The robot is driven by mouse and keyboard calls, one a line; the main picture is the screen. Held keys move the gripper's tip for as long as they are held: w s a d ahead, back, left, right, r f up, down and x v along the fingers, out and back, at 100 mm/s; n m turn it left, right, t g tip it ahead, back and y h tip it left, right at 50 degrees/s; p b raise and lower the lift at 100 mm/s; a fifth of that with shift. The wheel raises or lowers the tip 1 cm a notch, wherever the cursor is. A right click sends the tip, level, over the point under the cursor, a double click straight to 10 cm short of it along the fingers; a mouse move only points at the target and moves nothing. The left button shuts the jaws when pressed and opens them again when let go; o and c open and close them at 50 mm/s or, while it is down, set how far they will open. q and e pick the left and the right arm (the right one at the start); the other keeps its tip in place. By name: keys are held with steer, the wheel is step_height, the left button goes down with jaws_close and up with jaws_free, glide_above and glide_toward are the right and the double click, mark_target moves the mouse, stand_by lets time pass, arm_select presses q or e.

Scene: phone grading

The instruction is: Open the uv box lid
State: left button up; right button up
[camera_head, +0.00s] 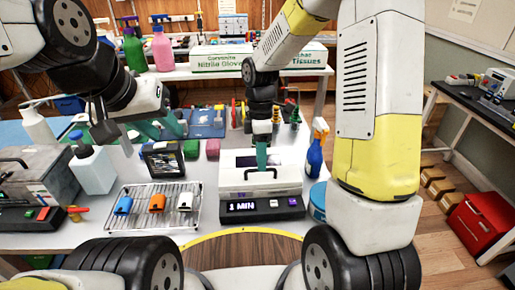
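The UV box (232,207) stands on the white table at centre, with a lit "1 MIN" display on its dark front panel. Its white lid (234,180) looks closed and has a dark handle (247,171) near the front. My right gripper (262,166) points down at the lid, its teal fingers at or just above the handle. I cannot tell whether they touch or grip it.
A wire rack (136,222) with blue, orange and white items stands left of the box. A blue spray bottle (315,155) and a blue round tub (318,203) are close on its right. White pump bottles (92,170) and a grey machine (40,180) stand at left.

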steer(key=shift+s+f, duration=0.2)
steer(key=shift+f, duration=0.5)
jaws_close()
stand_by(1.0)
